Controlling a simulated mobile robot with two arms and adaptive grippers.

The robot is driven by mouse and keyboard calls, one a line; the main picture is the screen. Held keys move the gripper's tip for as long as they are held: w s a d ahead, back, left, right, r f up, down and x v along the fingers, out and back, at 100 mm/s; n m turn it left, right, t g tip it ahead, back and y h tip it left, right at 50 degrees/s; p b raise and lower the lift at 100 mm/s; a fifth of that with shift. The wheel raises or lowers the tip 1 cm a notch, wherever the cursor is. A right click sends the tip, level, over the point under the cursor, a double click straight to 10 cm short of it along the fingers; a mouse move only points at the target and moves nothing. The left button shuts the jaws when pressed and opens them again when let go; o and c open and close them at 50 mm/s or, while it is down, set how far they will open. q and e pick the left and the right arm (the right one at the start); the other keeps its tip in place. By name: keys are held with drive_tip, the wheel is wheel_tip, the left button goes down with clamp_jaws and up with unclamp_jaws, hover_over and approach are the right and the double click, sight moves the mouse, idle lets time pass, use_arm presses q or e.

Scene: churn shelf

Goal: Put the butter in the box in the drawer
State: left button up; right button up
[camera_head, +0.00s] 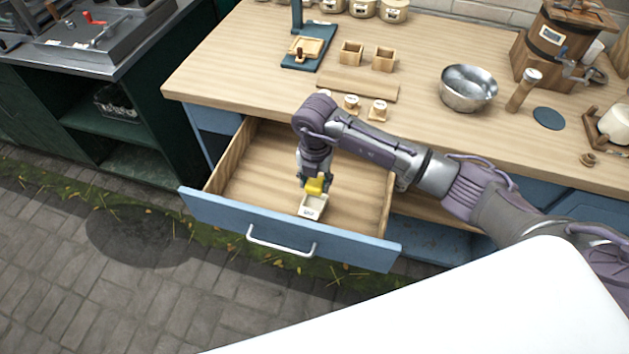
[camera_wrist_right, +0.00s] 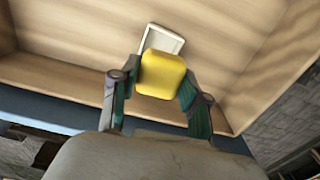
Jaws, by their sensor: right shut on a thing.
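My right gripper (camera_head: 315,188) is shut on the yellow butter (camera_head: 314,186) and holds it inside the open drawer (camera_head: 345,215). The butter also shows in the right wrist view (camera_wrist_right: 161,75), between the two fingers of the right gripper (camera_wrist_right: 156,88). A small white box (camera_head: 312,207) with a label on its front sits on the drawer floor near the drawer front. In the wrist view the butter hides part of the box (camera_wrist_right: 165,39). The butter appears above or at the box's rim; I cannot tell whether they touch. My left gripper is not in view.
The blue drawer front (camera_head: 345,249) with its white handle stands pulled out from the wooden counter (camera_head: 420,50). A metal bowl (camera_head: 468,88), a wooden churn (camera_head: 550,42) and small wooden boxes (camera_head: 351,52) stand on the counter. The drawer floor around the box is clear.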

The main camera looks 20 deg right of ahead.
drive_tip(key=shift+w+f+m, duration=0.15)
drive_tip(key=shift+f+m, duration=0.15)
drive_tip(key=shift+m, duration=0.4)
drive_tip(key=shift+f, duration=0.15)
wheel_tip(320, 180, down, 3)
drive_tip(key=b, duration=0.3)
drive_tip(key=shift+f, duration=0.1)
drive_tip(key=shift+f+b, duration=0.35)
drive_tip(key=shift+f, duration=0.15)
idle(0.5)
drive_tip(key=shift+f+b, duration=0.45)
drive_tip(key=shift+f, duration=0.4)
idle(0.4)
drive_tip(key=shift+r, duration=0.1)
idle(0.3)
